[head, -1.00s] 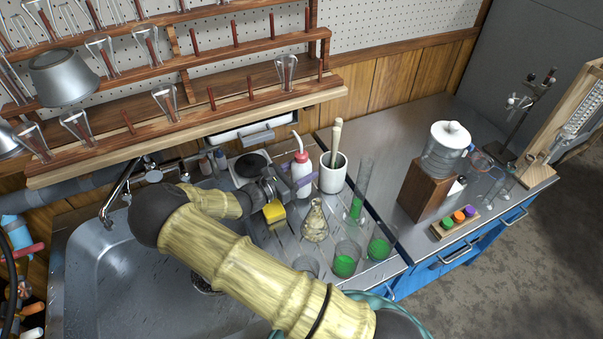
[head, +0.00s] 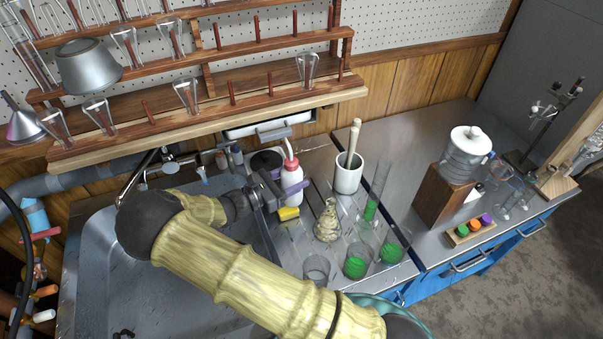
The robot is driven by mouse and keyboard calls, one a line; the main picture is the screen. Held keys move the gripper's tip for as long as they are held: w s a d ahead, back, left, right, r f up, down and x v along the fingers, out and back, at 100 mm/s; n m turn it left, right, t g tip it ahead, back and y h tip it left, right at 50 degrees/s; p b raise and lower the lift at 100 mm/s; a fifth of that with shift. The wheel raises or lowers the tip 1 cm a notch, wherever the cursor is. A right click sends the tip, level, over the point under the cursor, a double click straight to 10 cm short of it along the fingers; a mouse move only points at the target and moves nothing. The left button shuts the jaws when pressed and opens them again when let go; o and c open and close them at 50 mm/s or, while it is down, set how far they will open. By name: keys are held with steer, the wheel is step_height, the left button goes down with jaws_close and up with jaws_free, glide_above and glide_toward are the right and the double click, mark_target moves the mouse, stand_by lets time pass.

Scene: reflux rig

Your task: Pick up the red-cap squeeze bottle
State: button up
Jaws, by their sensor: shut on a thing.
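The red-cap squeeze bottle (head: 292,184) is white, with a red cap and a bent pale spout. It looks upright, left of the white mortar. My gripper (head: 279,190) reaches it from the left and is shut on its body. The arm and jaws partly hide the bottle's left side. I cannot tell clearly whether its base is clear of the surface.
A yellow sponge (head: 288,213) lies just below the bottle. The white mortar with pestle (head: 348,178), a flask (head: 327,223) and beakers of green liquid (head: 357,263) stand to the right. The wooden rack (head: 210,121) overhangs behind; the sink (head: 100,265) is left.

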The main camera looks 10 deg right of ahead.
steer(key=v, duration=0.9)
steer(key=shift+a+b, duration=0.3)
steer(key=shift+a, duration=0.05)
steer(key=shift+s, duration=0.15)
stand_by(0.7)
